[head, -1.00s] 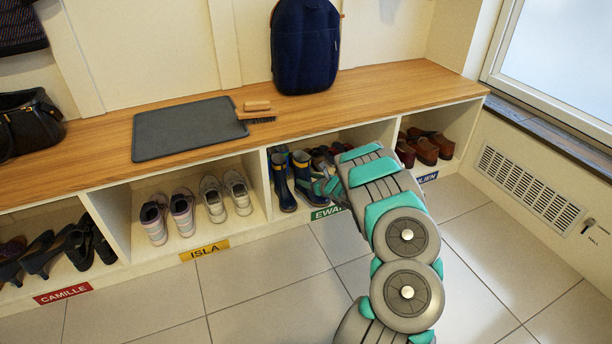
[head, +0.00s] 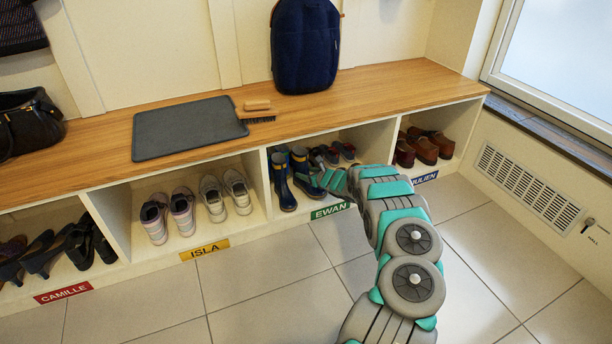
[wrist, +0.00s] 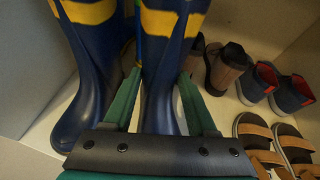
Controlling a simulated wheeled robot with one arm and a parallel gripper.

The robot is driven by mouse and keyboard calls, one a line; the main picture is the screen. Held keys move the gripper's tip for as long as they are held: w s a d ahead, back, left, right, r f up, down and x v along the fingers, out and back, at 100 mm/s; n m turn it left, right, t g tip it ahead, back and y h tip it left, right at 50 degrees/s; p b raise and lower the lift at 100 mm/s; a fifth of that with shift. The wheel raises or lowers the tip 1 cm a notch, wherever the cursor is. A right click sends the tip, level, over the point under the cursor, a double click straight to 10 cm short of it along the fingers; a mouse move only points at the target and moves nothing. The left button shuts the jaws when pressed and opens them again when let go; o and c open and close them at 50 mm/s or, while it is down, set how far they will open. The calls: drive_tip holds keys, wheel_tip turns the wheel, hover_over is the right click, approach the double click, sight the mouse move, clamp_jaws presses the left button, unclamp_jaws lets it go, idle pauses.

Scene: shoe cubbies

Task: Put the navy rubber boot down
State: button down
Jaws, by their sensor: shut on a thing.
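The navy rubber boot (head: 301,164) with a yellow band stands upright in the cubby labelled EWAN. My gripper (head: 322,179) reaches into that cubby from the front right. In the wrist view, its green fingers (wrist: 160,98) are shut on the boot's shaft (wrist: 163,75), one on each side. The matching navy boot (head: 281,180) stands just left of it, and it also shows in the wrist view (wrist: 88,90). The held boot's toe is partly hidden behind the gripper's dark edge. I cannot tell whether its sole touches the cubby floor.
Brown shoes (wrist: 226,68), navy-and-red shoes (wrist: 290,92) and tan sandals (wrist: 258,135) lie right of the boots in the same cubby. A divider (head: 266,185) stands to the left. The wooden bench top (head: 385,92) overhangs the cubbies. The tiled floor in front is clear.

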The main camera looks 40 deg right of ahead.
drive_tip(key=shift+f, duration=0.4)
drive_tip(key=shift+f+b, duration=0.15)
drive_tip(key=shift+b, duration=0.15)
drive_tip(key=shift+c, duration=1)
unclamp_jaws()
drive_tip(key=shift+r+p, duration=0.25)
drive_tip(key=shift+p, duration=0.2)
drive_tip(key=shift+s, duration=0.3)
drive_tip(key=v, duration=1.1)
drive_tip(key=shift+r, duration=0.15)
